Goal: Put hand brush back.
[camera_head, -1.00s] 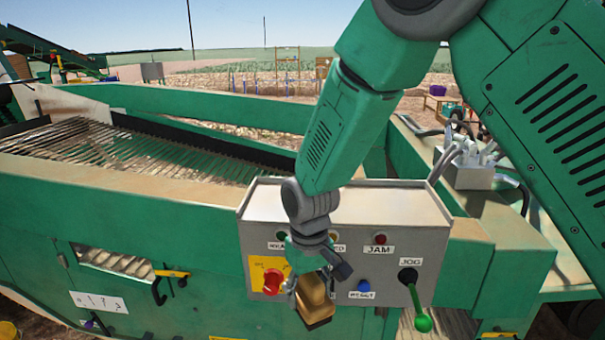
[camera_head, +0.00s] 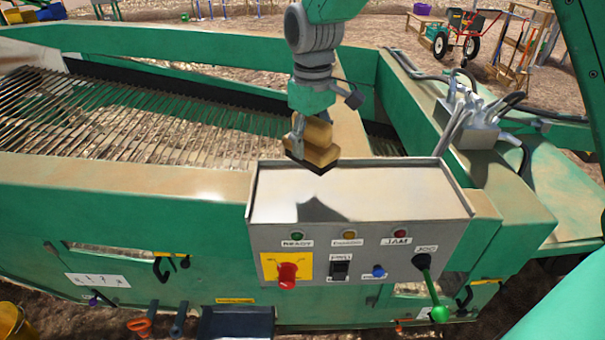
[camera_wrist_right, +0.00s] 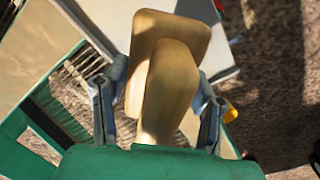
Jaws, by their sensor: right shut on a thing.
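The hand brush (camera_head: 318,144) has a tan wooden body with a dark underside. My right gripper (camera_head: 298,135) is shut on it and holds it above the back edge of the grey control box (camera_head: 360,190). In the right wrist view the brush (camera_wrist_right: 172,65) fills the middle, with its handle between the two fingers of the gripper (camera_wrist_right: 158,105). I cannot tell whether the brush touches anything below it. My left gripper is not in view.
The control box front carries a red knob (camera_head: 287,275), a lever with a green ball (camera_head: 439,313), and lamps. A slatted conveyor bed (camera_head: 120,120) lies at left. A dustpan (camera_head: 236,322) and an orange-handled tool (camera_head: 140,326) are at the lower front. Hydraulic valves (camera_head: 472,122) stand at right.

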